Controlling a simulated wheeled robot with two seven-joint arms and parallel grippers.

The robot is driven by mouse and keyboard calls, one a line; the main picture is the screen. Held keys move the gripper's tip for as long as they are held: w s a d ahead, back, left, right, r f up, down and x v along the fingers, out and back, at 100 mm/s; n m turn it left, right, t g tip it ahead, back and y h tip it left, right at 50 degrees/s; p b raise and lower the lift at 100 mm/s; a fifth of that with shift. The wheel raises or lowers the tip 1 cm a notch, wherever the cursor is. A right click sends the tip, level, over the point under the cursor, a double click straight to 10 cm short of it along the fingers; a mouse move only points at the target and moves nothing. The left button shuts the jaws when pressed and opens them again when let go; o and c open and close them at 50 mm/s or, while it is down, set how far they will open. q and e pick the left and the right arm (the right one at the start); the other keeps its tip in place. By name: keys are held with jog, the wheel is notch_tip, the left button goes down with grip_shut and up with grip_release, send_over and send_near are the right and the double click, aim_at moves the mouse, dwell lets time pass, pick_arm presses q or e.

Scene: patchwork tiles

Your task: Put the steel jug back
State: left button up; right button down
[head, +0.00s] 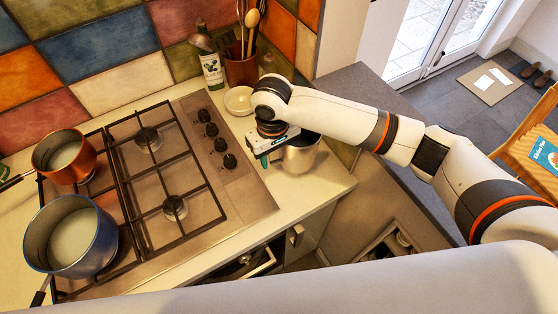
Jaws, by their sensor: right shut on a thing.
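The steel jug (301,157) is at the right end of the pale worktop, beside the hob. My right gripper (265,160) reaches in from the right and is at the left side of the jug, shut on it. The gripper and wrist hide part of the jug's rim and left side. I cannot tell whether the jug's base touches the worktop. My left gripper is not in the head view.
A gas hob (172,185) holds a copper pan (62,141) and a blue pan (86,228). A bowl (238,101), green bottle (211,70) and utensil pot (240,68) stand by the tiled wall. An open drawer (403,238) shows below right.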

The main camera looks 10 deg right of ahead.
aim_at(275, 161)
notch_tip(275, 161, down, 5)
jog(key=shift+r+p, duration=0.15)
jog(key=shift+p, duration=0.4)
jog(key=shift+f, duration=0.2)
jog(key=shift+f, duration=0.15)
jog(key=c, duration=0.7)
grip_release()
notch_tip(275, 161, up, 12)
jog(key=b, duration=0.3)
jog(key=shift+s+a, duration=0.1)
